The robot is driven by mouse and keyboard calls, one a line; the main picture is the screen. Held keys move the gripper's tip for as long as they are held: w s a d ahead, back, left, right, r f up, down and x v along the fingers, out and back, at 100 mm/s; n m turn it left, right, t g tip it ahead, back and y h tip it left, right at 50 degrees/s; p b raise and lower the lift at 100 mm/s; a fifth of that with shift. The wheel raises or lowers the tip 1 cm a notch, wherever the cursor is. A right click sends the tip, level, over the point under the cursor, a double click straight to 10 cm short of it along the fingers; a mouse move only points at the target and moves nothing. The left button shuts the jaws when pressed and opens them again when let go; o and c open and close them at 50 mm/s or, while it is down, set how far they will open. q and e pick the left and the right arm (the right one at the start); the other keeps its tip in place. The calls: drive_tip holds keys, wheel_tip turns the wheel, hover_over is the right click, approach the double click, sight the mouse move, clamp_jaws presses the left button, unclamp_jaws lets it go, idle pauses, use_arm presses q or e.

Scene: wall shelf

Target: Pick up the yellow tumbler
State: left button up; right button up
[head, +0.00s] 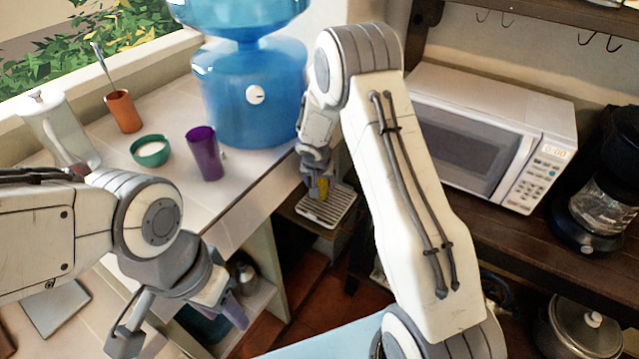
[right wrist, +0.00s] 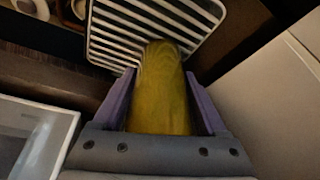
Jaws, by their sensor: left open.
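The yellow tumbler (right wrist: 160,95) lies between the purple fingers of my right gripper (right wrist: 160,75), which appear to press on both its sides. Its far end overlaps a white slatted rack (right wrist: 112,35) in the right wrist view; I cannot tell whether they touch. In the head view, only a small yellow part of the tumbler (head: 322,186) shows below my right gripper (head: 318,178), above the rack (head: 330,207). My left gripper (head: 235,308) is open and empty at the lower left, in front of the counter.
A purple tumbler (head: 203,153), a green bowl (head: 150,152), an orange cup (head: 123,111), a pale pitcher (head: 60,125) and a blue water dispenser (head: 250,95) stand on the counter. A microwave (head: 490,130) and a coffee maker (head: 600,190) stand on the dark shelf at right.

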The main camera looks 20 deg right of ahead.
drive_tip(key=c, duration=1)
clamp_jaws()
drive_tip(key=shift+r, duration=0.25)
